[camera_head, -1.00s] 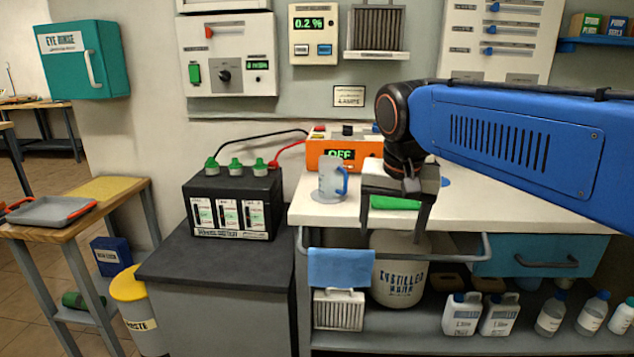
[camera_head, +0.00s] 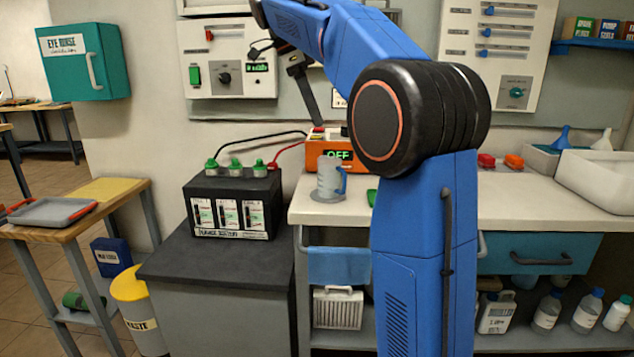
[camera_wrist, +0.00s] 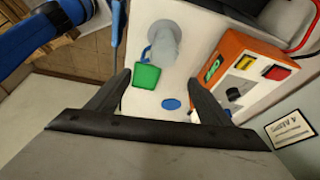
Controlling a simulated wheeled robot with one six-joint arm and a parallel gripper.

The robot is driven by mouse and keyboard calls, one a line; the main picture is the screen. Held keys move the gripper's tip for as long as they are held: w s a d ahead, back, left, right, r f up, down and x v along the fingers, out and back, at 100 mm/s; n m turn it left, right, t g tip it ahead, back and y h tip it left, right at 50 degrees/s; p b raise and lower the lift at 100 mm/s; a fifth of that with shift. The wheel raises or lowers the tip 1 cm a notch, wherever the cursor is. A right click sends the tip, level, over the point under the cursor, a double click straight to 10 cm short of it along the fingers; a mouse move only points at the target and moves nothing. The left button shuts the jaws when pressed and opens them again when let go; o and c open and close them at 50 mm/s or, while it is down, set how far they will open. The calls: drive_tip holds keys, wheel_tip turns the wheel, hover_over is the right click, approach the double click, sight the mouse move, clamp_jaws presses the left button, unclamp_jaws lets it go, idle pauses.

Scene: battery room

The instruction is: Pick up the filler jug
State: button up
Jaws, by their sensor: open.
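The filler jug (camera_head: 327,182) is a pale translucent jug with a blue handle. It stands upright on a round grey disc on the white bench top (camera_head: 312,213), in front of the orange charger. In the wrist view the jug (camera_wrist: 164,45) is seen from above, beyond the fingertips, with its handle on its left side. My gripper (camera_wrist: 160,78) is open and empty, its fingers apart and pointing down toward the bench. In the head view my gripper (camera_head: 286,88) is raised above and behind the jug, apart from it.
The orange charger (camera_head: 324,148) stands close behind the jug, with a red cable to the black battery (camera_head: 232,206) at left. A green pad (camera_wrist: 147,76) and blue disc (camera_wrist: 171,104) lie near the jug. A white tub (camera_head: 598,182) is at right.

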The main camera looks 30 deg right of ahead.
drive_tip(key=w+m, duration=0.1)
drive_tip(key=w, duration=0.1)
approach(331, 165)
drive_tip(key=w+d+f, duration=0.3)
drive_tip(key=f, duration=0.2)
drive_tip(key=shift+s+x, duration=0.15)
drive_tip(key=shift+x, duration=1.35)
drive_tip(key=shift+s+x, duration=0.15)
drive_tip(key=shift+x, duration=1.35)
drive_tip(key=shift+r, duration=0.1)
drive_tip(key=c, duration=1.1)
